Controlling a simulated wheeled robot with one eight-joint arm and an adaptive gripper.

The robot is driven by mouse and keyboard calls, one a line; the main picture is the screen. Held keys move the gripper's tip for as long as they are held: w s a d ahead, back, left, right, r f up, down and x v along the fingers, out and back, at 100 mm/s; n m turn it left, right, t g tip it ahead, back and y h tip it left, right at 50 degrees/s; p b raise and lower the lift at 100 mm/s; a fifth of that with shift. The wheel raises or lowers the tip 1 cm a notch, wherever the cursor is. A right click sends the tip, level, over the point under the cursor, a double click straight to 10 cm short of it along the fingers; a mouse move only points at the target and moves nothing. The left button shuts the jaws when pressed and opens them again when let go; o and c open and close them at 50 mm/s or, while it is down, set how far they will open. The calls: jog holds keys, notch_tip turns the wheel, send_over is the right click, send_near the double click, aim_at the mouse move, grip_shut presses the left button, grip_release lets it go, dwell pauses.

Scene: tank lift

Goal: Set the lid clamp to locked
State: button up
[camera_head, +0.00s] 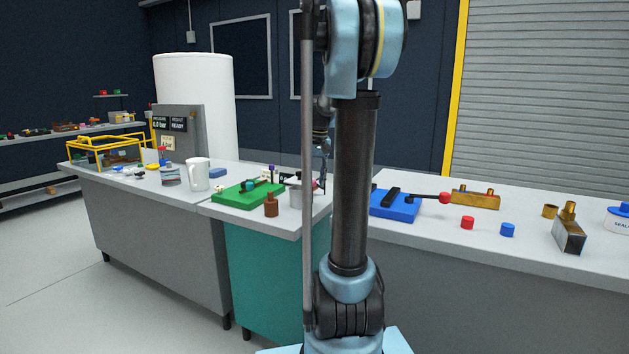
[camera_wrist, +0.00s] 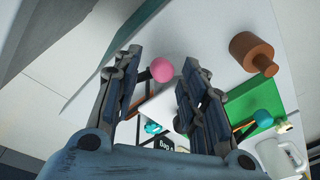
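A pink ball knob (camera_wrist: 162,70) on a dark lever shows between my gripper's fingertips (camera_wrist: 160,62) in the wrist view. The fingers are apart, with visible gaps beside the knob, so my gripper is open. Whether the knob lies between the fingers or beyond them is hard to tell. A small dark label (camera_wrist: 166,144) with light lettering shows past the fingers, partly hidden. My gripper (camera_head: 323,180) is there, mostly hidden by my arm. I cannot read the clamp's setting.
Right of my arm are a blue base (camera_head: 395,208) with a red-knobbed lever, a brass block (camera_head: 475,199) and red and blue caps.

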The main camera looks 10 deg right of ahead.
notch_tip(320, 180, up, 12)
jog(key=s, duration=0.1)
jog(key=shift+d, duration=0.4)
dwell(0.3)
jog(key=shift+s+f, duration=0.1)
